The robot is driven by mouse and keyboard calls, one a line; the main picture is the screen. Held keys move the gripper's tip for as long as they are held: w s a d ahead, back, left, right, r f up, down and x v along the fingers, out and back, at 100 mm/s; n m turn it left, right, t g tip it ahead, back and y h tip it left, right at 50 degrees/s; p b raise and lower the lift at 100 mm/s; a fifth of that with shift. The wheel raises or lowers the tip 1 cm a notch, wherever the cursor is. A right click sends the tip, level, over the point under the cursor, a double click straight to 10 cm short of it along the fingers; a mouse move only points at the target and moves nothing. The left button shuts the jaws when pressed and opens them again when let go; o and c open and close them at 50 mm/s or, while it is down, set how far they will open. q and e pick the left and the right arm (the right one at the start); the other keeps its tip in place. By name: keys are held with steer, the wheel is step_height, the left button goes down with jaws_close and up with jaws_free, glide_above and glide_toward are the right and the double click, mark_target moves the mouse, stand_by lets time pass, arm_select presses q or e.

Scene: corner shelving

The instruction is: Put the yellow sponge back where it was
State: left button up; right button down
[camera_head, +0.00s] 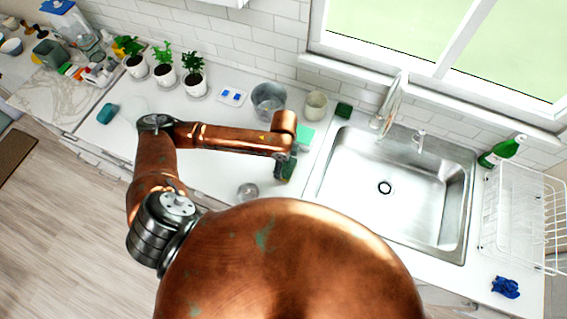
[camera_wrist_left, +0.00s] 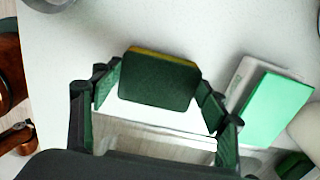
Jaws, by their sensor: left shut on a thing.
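My left gripper (camera_head: 287,167) is over the counter, left of the sink. In the left wrist view it (camera_wrist_left: 160,92) is shut on a sponge (camera_wrist_left: 158,82), one finger at each side. The sponge's dark green face is toward the camera, and a thin yellow layer shows along its far edge. In the head view the sponge cannot be told apart clearly from the dark gripper. I cannot tell whether the sponge touches the counter. My right gripper is not in view.
A mint-green block (camera_wrist_left: 277,108) lies on a pale holder right of the gripper. A grey bucket (camera_head: 268,100), beige cup (camera_head: 316,105) and dark green block (camera_head: 343,110) stand behind. A glass (camera_head: 248,191) is nearby. The sink (camera_head: 395,190) is right; the counter left is mostly clear.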

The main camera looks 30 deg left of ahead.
mark_target(284, 165)
arm_select(q)
steer(key=shift+f, duration=0.25)
steer(key=o, duration=1.2)
steer(key=shift+f, duration=0.1)
step_height(284, 165, up, 12)
